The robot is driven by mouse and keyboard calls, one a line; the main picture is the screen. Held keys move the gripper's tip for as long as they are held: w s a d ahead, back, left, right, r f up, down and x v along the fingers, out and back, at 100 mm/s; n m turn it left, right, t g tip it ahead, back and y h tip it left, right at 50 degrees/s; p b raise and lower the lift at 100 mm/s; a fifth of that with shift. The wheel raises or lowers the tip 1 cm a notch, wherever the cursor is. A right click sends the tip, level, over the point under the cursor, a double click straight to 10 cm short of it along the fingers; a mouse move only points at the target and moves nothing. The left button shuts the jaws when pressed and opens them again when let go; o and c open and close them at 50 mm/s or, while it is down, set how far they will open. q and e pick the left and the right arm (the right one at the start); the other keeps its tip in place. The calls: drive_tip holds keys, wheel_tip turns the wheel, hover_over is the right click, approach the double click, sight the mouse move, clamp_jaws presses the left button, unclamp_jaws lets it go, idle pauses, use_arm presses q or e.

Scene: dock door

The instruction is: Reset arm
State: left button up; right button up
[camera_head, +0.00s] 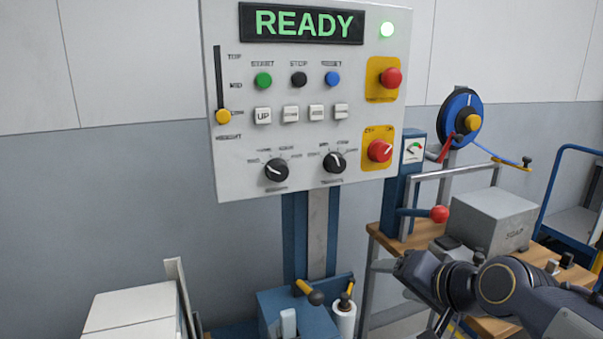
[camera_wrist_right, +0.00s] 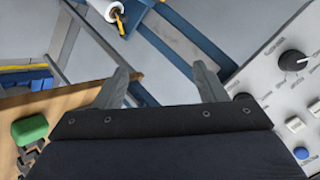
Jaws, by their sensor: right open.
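My right arm comes in from the lower right in the head view. Its gripper (camera_head: 394,279) is below and right of the control panel (camera_head: 230,170), apart from it, near the front left edge of the wooden bench (camera_head: 428,236). In the right wrist view the two fingers of this gripper (camera_wrist_right: 162,86) are spread apart with nothing between them. My left gripper is not in view.
A lever with a red knob (camera_head: 439,214), a grey box (camera_head: 493,222) and a blue strap reel (camera_head: 460,117) are at the bench. A green object (camera_wrist_right: 30,129) lies on wood in the wrist view. White boxes (camera_head: 130,308) stand lower left. Floor shows between post and bench.

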drive_tip(key=s+d+f+n+g, duration=0.2)
drive_tip(key=s+f, duration=0.5)
drive_tip(key=s, duration=0.3)
drive_tip(key=s+d+f+n+g, duration=0.2)
drive_tip(key=s+f, duration=0.6)
drive_tip(key=s, duration=0.3)
wheel_tip(320, 180, up, 12)
drive_tip(key=p, duration=1.2)
drive_tip(key=shift+s+a+r+g+h+p, duration=0.15)
drive_tip(key=shift+s+a+g+h+p, duration=0.1)
drive_tip(key=shift+s+g+h+p, duration=0.15)
